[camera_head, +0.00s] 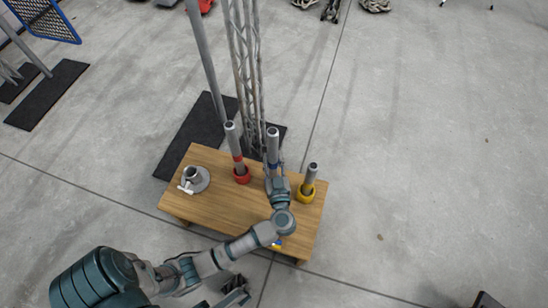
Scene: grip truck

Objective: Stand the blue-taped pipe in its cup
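The blue-taped pipe (272,147) is grey and stands about upright above the wooden table (222,200), with a blue band around its middle. My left gripper (275,175) is around its lower part and appears shut on it. The gripper hides the pipe's bottom end, so I cannot tell what it rests on. A small blue and yellow patch (278,243) shows beside my forearm near the table's front edge. It is mostly covered, and I cannot tell whether it is the blue cup.
A red-taped pipe stands in a red cup (242,175), left of the blue-taped pipe. Another pipe stands in a yellow cup (306,193) to the right. A grey round fixture (195,180) sits at the table's left.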

